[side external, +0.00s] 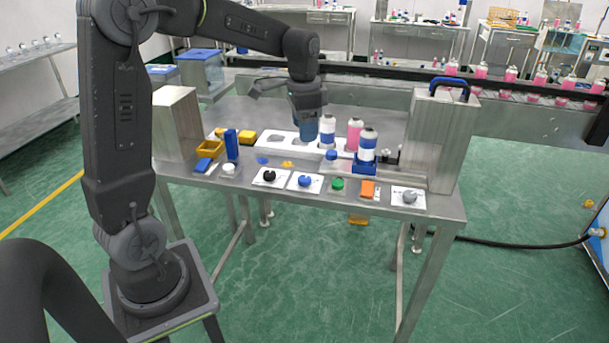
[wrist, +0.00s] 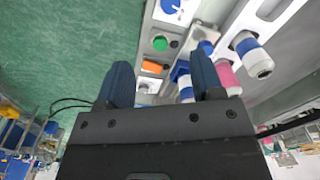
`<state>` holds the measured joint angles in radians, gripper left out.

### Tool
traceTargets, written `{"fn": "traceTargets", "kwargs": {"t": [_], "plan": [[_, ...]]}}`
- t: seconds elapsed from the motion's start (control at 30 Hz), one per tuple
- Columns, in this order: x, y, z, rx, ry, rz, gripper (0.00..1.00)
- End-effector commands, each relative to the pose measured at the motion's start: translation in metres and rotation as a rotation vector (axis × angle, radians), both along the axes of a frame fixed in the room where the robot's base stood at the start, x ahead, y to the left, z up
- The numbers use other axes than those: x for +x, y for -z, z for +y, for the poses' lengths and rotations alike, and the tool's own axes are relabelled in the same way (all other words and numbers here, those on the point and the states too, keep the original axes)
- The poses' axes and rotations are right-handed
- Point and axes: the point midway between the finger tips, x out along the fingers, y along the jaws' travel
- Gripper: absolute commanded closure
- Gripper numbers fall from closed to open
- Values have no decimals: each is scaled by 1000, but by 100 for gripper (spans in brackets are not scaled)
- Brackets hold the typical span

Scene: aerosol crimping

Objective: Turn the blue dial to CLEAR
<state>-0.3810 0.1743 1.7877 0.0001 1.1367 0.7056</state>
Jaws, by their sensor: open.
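The blue dial (side external: 305,181) sits on a white plate near the front edge of the steel table. In the wrist view part of its white plate with blue on it (wrist: 172,8) shows at the top edge, cut off. The word marks on the plate are too small to read. My gripper (side external: 305,135) hangs above the table behind the dial, beside the bottles, pointing down and apart from the dial. In the wrist view my gripper (wrist: 160,85) shows two fingers spread apart with nothing between them.
A black dial (side external: 269,175), a green button (side external: 337,184), an orange switch (side external: 367,189) and a grey dial (side external: 409,197) line the front edge. Blue and pink bottles (side external: 354,134) stand close right of my gripper. A steel box (side external: 440,140) stands at the right end.

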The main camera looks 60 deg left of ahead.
Motion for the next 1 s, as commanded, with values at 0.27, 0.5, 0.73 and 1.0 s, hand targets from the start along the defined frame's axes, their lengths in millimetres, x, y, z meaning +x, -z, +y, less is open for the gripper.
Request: {"fn": "traceTargets", "kwargs": {"t": [0.27, 0.5, 0.73, 1.0], "plan": [[12, 21, 22, -17, 33, 44, 39], [11, 61, 21, -18, 32, 46, 39], [11, 108, 20, -18, 32, 45, 39], [12, 145, 20, -16, 32, 42, 39]]}}
